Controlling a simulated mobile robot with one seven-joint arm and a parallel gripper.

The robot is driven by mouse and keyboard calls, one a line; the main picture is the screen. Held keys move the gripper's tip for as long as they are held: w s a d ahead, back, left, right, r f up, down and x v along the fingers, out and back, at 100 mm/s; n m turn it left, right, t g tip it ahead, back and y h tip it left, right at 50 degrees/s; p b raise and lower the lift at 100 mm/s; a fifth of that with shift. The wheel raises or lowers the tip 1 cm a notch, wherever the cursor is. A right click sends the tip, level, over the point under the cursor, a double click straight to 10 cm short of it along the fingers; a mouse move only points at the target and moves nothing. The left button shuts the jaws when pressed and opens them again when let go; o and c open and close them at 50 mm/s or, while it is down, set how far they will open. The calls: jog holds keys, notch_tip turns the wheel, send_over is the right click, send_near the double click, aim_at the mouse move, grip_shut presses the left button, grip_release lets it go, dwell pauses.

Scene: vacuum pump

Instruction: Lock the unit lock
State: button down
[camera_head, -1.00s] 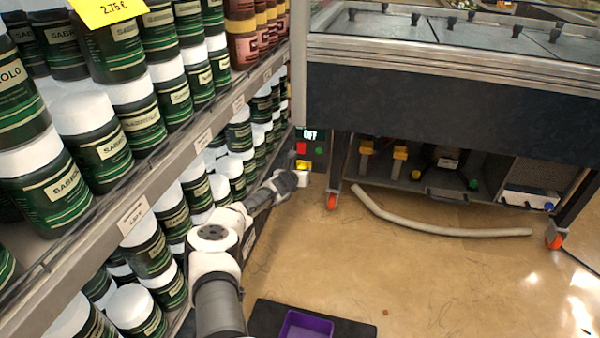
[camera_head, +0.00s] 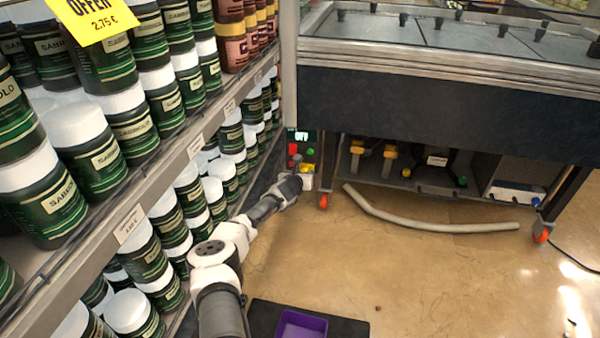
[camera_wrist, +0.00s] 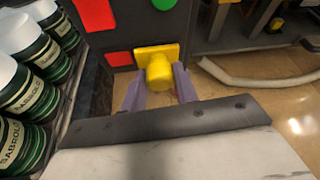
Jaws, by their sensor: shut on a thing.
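The yellow lock knob (camera_wrist: 159,73) sits on a yellow square plate on the front of a dark control box (camera_head: 303,160). In the wrist view, the two grey fingers of my gripper (camera_wrist: 159,82) stand on either side of the knob and are shut on it. In the head view, my gripper (camera_head: 307,183) is at the lower part of the box and partly covers the yellow lock plate (camera_head: 307,169). The box display (camera_head: 302,136) reads OFF. A red button (camera_head: 293,148) and a green button (camera_head: 310,151) are above the lock.
A shelf of green jars (camera_head: 135,125) runs close along the left of my arm. A dark cabinet (camera_head: 440,105) on wheels stands to the right of the box. A pale hose (camera_head: 420,222) lies on the floor. A purple tray (camera_head: 300,327) is near me.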

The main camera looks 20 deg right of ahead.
jog(key=shift+s+d, duration=0.2)
jog(key=c, duration=1.1)
grip_release()
jog(key=shift+d, duration=0.1)
jog(key=shift+o, duration=0.2)
jog(key=shift+a, duration=0.25)
jog(key=p+v, duration=0.7)
jog(key=v, duration=0.6)
jog(key=shift+s+r, duration=0.2)
jog(key=shift+s, duration=0.1)
